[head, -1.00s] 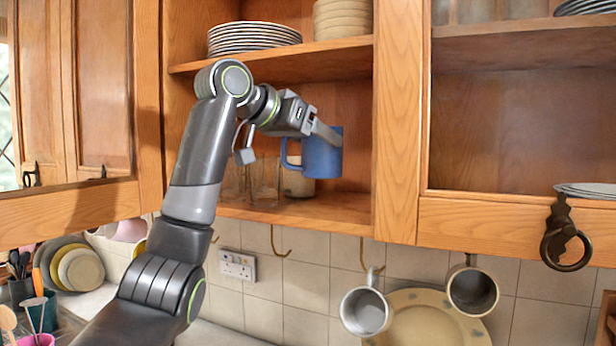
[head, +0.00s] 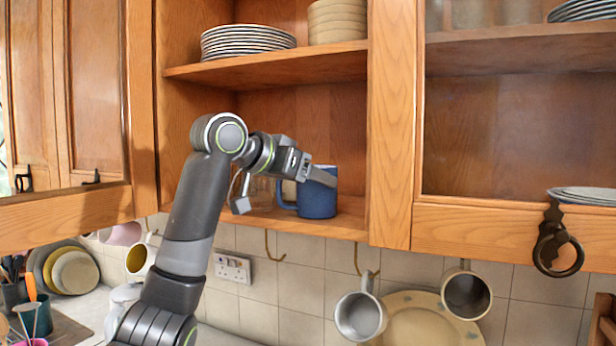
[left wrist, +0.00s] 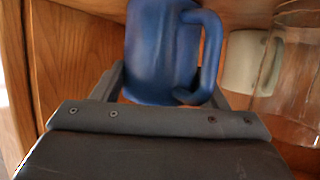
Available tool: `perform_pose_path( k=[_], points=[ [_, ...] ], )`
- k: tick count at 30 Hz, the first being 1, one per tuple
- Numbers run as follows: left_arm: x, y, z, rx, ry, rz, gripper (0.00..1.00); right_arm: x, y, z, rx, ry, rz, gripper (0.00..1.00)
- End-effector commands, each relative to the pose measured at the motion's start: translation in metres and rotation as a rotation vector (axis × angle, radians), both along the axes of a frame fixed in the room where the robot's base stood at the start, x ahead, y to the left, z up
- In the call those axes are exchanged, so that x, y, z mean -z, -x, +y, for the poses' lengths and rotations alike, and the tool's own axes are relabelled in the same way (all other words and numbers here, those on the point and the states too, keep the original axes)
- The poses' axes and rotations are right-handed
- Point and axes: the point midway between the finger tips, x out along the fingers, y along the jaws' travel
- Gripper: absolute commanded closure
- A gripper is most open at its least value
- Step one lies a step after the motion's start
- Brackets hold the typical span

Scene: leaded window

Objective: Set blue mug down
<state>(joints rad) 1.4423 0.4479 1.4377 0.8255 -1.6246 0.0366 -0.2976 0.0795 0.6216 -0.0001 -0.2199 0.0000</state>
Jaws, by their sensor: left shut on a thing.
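The blue mug (head: 318,196) is upright inside the open cupboard, at the right end of the lower shelf (head: 345,226). Its base looks level with the shelf; I cannot tell for sure whether it touches. Its handle points left in the head view. My left gripper (head: 322,177) is shut on the mug near its rim. In the left wrist view the mug (left wrist: 165,50) sits between the two fingers, with its handle on the right. My right gripper is not in view.
A cream mug (left wrist: 245,62) and clear glasses (left wrist: 295,75) stand beside the blue mug. The cupboard's right post (head: 390,130) is close by. Striped plates (head: 247,40) are stacked on the shelf above. Metal mugs (head: 361,316) hang below.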

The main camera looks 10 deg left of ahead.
Motion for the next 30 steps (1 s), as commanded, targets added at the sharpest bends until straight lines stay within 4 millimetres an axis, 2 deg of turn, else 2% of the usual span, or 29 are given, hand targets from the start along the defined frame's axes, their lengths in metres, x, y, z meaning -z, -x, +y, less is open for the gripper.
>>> perform_pose_path(
  k=[1,5,16,20,30],
  points=[
    [0.001,0.000,0.000,0.000,0.000,0.000,0.29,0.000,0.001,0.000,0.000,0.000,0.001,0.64],
    [0.001,0.000,0.000,0.000,-0.001,0.001,0.12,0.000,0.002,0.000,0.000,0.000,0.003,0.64],
    [-0.003,0.001,0.001,-0.001,0.000,0.000,0.11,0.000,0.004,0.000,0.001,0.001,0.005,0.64],
    [-0.008,0.015,0.012,-0.003,-0.001,-0.004,0.11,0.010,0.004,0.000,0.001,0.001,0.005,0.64],
    [-0.035,0.071,0.048,-0.003,-0.001,-0.004,0.11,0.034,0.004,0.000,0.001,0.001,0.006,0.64]
  ],
)
